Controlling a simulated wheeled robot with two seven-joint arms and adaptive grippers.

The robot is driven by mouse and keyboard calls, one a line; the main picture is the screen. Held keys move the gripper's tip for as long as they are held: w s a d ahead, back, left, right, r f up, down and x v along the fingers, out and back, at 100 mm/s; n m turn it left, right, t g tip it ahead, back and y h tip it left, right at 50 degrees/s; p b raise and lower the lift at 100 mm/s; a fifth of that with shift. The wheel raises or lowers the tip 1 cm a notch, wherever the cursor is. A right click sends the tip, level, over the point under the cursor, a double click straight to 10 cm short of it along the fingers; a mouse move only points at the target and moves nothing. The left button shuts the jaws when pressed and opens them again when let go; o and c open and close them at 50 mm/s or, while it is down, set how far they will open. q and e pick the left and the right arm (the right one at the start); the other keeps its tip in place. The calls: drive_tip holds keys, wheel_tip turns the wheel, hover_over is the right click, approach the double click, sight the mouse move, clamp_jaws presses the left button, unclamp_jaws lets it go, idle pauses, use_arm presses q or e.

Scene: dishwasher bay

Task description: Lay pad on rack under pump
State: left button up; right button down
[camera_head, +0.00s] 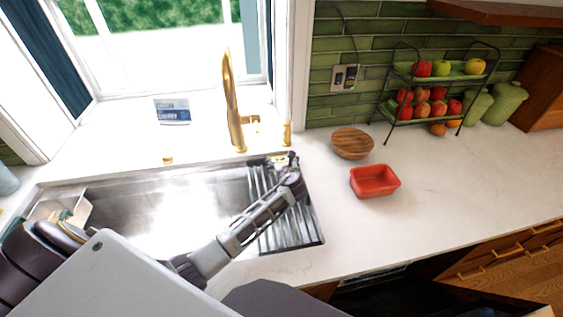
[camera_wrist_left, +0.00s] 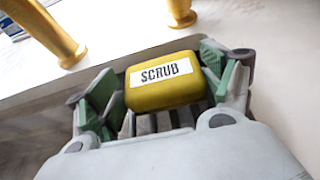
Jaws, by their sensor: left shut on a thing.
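The yellow pad (camera_wrist_left: 165,84) carries a white label reading SCRUB. My left gripper (camera_head: 286,170) is shut on it, with green-lined fingers at its two sides in the left wrist view. In the head view the pad (camera_head: 279,159) shows only as a small yellow patch beyond the gripper. It is over the far end of the dark slatted rack (camera_head: 297,229), at the sink's right side. Whether it touches the rack is hidden. The gold pump (camera_head: 287,133) stands on the counter just behind the pad. My right gripper is not in view.
A tall gold faucet (camera_head: 234,105) stands behind the sink (camera_head: 165,205), left of the pump. A fruit stand (camera_head: 436,88) is at the back right.

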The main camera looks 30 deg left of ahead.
use_arm(q)
drive_tip(key=o, duration=1)
drive_tip(key=shift+s+d, duration=0.1)
drive_tip(key=shift+d, duration=0.05)
drive_tip(key=shift+v, duration=5.8)
drive_tip(key=shift+s+f, duration=0.1)
